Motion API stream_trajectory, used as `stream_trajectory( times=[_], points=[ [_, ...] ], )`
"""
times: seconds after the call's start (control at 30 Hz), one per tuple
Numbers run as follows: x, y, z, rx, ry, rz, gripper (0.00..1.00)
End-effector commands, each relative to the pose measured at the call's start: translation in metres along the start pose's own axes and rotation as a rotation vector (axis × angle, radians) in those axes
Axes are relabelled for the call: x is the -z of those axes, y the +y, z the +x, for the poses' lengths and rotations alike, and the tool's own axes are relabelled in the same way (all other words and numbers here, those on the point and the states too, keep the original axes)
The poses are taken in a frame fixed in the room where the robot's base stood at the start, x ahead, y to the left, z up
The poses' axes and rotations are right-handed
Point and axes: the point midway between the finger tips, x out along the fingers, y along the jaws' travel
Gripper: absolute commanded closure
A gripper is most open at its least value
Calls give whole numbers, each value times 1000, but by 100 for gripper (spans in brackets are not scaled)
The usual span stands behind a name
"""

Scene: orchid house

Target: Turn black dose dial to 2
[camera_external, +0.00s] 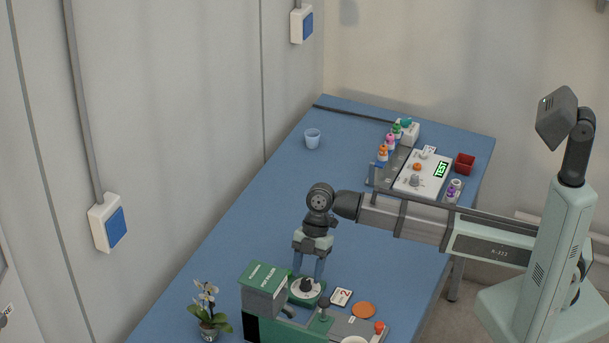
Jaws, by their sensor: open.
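The black dose dial (307,285) sits on a round white-and-green plate on top of the green pot filler machine (264,278) at the bottom of the view. My gripper (308,275) points straight down over the dial. Its two blue-grey fingers are apart, one to each side of the dial's knob. I cannot tell whether the fingertips touch the knob. A white card with a black 2 (341,297) lies to the right of the dial. The marks around the dial are too small to read, so its setting cannot be told.
A lever with a dark round knob (323,301) stands close right of the dial. An orange disc (363,310) and a red-orange button (379,326) are further right. A potted orchid (207,312) stands left. A white control panel (422,175) is far back; the blue table's middle is clear.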

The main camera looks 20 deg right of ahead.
Motion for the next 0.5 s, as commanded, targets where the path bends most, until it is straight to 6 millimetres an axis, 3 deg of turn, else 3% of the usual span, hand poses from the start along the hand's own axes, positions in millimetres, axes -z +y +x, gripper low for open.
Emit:
stream_trajectory(
  times=[0.2,0.5],
  points=[
    [0,0,16,0,0,0,47],
    [0,0,19,0,0,0,47]
  ],
)
